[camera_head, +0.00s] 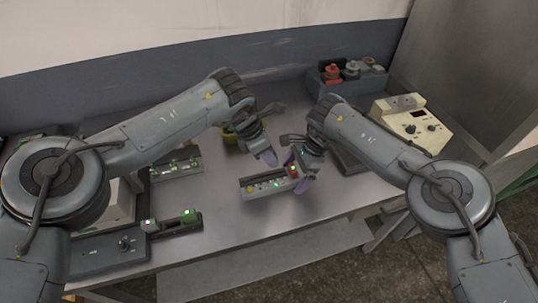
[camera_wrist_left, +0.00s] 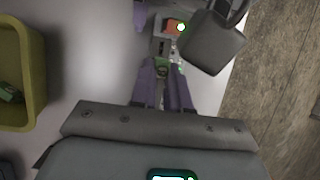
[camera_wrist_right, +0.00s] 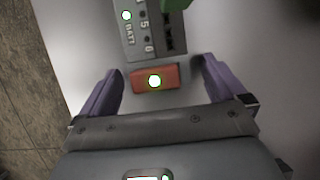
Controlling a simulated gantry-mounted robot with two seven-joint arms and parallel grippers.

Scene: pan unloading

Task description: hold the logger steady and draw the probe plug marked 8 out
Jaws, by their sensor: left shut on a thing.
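The logger (camera_head: 262,187) is a grey box lying on the bench, with small lights on top and a red end block (camera_wrist_right: 155,78) carrying a lit lamp. The right wrist view shows "BATT" and small digits on its grey face (camera_wrist_right: 138,28); no 8 is readable. My right gripper (camera_wrist_right: 157,88) is open, its purple fingers either side of the red block with gaps showing. My left gripper (camera_wrist_left: 163,82) is shut on a small green plug (camera_wrist_left: 161,66) by the logger; whether the plug is still seated is unclear. Another green piece (camera_wrist_right: 175,5) shows on the logger.
A yellow-green bin (camera_wrist_left: 35,75) stands behind the logger, partly hidden by my left arm. A blue-grey bin (camera_head: 325,86) with red and grey pieces and a beige knobbed box (camera_head: 400,120) stand right. Racks with green blocks (camera_head: 188,216) lie left. Bench is clear in front.

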